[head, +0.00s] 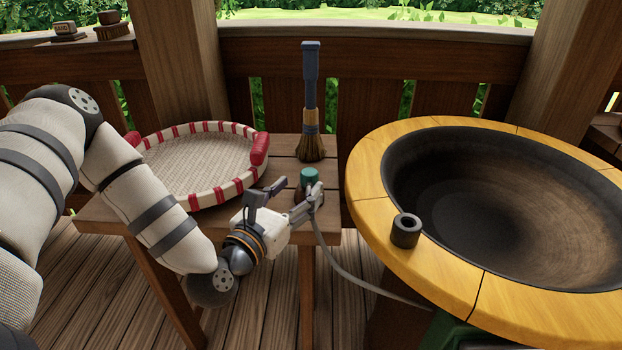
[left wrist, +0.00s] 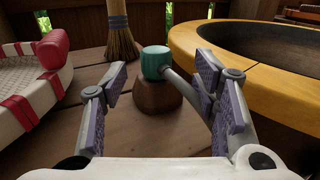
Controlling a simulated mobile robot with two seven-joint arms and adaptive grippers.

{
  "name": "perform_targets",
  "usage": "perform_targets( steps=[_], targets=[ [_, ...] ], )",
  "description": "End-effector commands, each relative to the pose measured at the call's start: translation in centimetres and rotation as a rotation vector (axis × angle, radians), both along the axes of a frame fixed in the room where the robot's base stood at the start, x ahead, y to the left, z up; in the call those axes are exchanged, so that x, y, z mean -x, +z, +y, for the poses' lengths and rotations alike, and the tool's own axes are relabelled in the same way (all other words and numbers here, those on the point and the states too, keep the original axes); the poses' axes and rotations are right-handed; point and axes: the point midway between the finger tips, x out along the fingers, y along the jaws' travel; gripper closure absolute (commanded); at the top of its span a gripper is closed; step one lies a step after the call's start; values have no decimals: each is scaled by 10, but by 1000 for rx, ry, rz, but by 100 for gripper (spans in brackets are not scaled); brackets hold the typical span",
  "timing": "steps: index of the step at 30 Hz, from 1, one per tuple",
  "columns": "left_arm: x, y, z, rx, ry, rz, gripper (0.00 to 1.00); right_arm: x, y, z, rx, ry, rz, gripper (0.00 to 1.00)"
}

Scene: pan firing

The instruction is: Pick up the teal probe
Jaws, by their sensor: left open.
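The teal probe (head: 309,176) has a short teal head and sits on a small brown wooden stand (left wrist: 157,94) on the wooden side table. In the left wrist view the teal head (left wrist: 155,62) is ahead, between and beyond my fingertips. A grey stem or cable runs from it to the lower right, partly hidden behind my right-hand finger. My left gripper (head: 292,194) is open and points at the probe; in the left wrist view its two purple-padded fingers (left wrist: 163,82) stand apart with nothing gripped. My right gripper is not in view.
A woven basket (head: 188,205) with red-and-white rim lies left on the table (head: 288,146). A blue-handled brush (head: 311,95) stands behind the probe. A large dark pan (head: 420,200) with a yellow wooden rim (head: 370,170) is right; a black ring (head: 406,231) sits on it. A grey cable (head: 340,265) hangs between.

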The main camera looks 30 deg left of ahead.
Motion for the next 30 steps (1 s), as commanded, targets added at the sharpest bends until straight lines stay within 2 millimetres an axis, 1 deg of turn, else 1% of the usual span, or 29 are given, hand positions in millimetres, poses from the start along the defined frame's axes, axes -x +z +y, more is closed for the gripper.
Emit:
perform_targets(
  steps=[1,5,9,12,19,20,21,23,24,26,30],
  targets=[
    [-7,0,1,-3,0,-1,46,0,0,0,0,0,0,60],
    [-24,1,3,-4,0,-1,46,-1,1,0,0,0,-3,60],
    [-51,1,8,-4,-1,-1,46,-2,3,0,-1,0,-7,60],
    [-63,0,10,-3,0,2,46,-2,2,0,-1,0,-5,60],
    [-66,-1,10,-1,1,3,46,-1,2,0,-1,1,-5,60],
    [-66,-1,10,-1,1,3,53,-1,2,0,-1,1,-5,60],
    [-66,-1,10,-2,1,3,62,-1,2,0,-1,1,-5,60],
    [-66,-1,10,-2,1,3,75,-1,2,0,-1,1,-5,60],
    [-66,-1,10,-2,1,3,84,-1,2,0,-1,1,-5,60],
    [-66,-1,10,-2,1,4,98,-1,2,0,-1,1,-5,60],
    [-66,-1,10,-2,1,3,99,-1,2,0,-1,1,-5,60]
  ],
)
